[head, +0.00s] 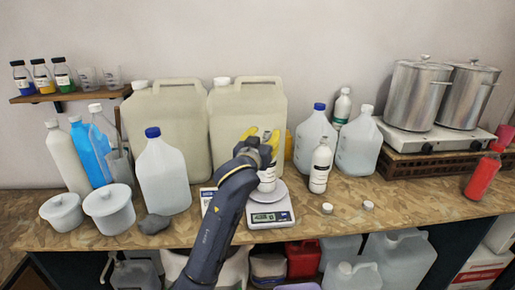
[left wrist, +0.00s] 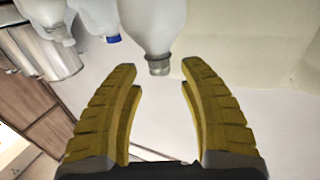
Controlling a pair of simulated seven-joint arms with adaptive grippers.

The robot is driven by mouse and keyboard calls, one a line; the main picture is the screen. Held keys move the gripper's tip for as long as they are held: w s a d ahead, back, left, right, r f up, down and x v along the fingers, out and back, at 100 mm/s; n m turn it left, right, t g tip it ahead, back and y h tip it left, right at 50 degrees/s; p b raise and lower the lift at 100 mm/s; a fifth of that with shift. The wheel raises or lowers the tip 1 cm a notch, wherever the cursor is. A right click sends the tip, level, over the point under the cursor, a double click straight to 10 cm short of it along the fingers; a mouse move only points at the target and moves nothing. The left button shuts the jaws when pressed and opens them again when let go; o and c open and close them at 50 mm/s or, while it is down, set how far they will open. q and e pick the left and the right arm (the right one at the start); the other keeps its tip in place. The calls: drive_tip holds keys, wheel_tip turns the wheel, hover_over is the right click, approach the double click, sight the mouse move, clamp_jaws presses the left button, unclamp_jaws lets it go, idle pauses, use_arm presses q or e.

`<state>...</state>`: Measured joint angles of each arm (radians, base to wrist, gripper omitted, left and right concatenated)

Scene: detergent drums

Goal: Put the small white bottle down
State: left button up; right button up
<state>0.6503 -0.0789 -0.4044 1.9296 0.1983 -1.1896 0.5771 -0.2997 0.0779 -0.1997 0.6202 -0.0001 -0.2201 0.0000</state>
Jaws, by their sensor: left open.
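A small white bottle (head: 267,180) stands upright on the pan of the digital scale (head: 271,217) in the head view, its upper part hidden by my left gripper (head: 261,136). My left gripper is open, with its yellow fingers above and around the bottle's top. In the left wrist view, where things look upside down, a white bottle's uncapped neck (left wrist: 158,66) shows between the spread fingertips, with space on both sides. A second small white bottle (head: 320,166) stands right of the scale. My right gripper is in neither view.
Large jugs (head: 247,120) stand behind the scale. A blue-capped jug (head: 163,174) and white tubs (head: 109,208) are at left. Loose white caps (head: 327,208) lie right of the scale. Steel pots (head: 416,94) and a red bottle (head: 483,173) are at right. The front right counter is mostly clear.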

use_arm(q)
drive_tip(key=v, duration=0.9)
drive_tip(key=shift+s, duration=0.15)
